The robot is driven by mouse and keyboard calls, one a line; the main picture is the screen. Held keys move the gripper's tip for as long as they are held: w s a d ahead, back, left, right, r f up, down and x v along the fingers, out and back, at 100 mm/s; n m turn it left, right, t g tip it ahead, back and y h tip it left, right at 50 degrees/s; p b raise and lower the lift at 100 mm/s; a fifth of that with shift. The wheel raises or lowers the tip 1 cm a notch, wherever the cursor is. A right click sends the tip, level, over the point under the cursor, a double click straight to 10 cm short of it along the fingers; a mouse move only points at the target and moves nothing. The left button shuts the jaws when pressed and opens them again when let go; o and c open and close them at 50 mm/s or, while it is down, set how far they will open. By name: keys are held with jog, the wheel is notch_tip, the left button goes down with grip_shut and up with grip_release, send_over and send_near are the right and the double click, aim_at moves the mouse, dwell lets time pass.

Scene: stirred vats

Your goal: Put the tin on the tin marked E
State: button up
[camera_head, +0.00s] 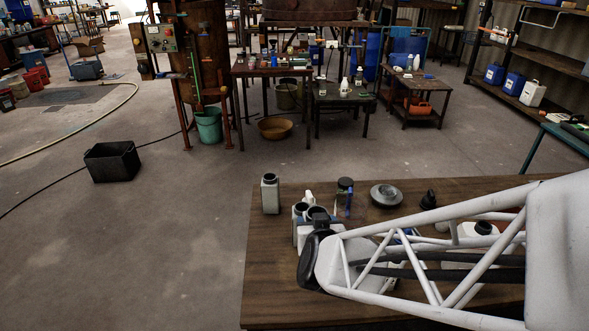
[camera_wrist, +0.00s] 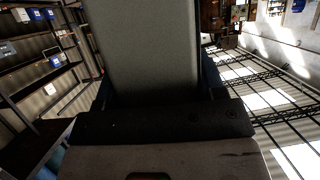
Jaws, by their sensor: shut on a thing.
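A plain grey tin-like block (camera_wrist: 152,45) fills the upper middle of the wrist view. My gripper (camera_wrist: 150,115) is shut on it; only a dark bar and a pale part of the gripper show clearly below it. In the head view my arm hides the jaws and most of what they hold. A pale square container (camera_head: 270,194) with a dark mouth stands upright at the left back of the table (camera_head: 262,285). I can read no letter E on anything, so I cannot tell which tin is marked E.
Pale open-mouthed containers (camera_head: 300,210) crowd beside my wrist. A dark-capped bottle (camera_head: 344,196), a grey round dish (camera_head: 386,195) and a small black item (camera_head: 428,199) stand behind them. A white container (camera_head: 484,230) shows through my arm. The table's front left is bare.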

jog(key=w+d+r, duration=0.1)
jog(key=w+r, duration=0.2)
jog(key=r, duration=0.2)
jog(key=shift+w, duration=0.2)
jog(key=w+a+f, duration=0.1)
jog(key=w+a, duration=0.1)
jog(key=w, duration=1.3)
jog(key=shift+a+f, duration=0.2)
jog(key=shift+a, duration=0.05)
jog(key=shift+w+f, duration=0.2)
jog(key=shift+f, duration=0.7)
jog(key=shift+w+f, duration=0.2)
jog(key=shift+f, duration=0.7)
jog(key=shift+f, duration=0.1)
jog(key=o, duration=0.9)
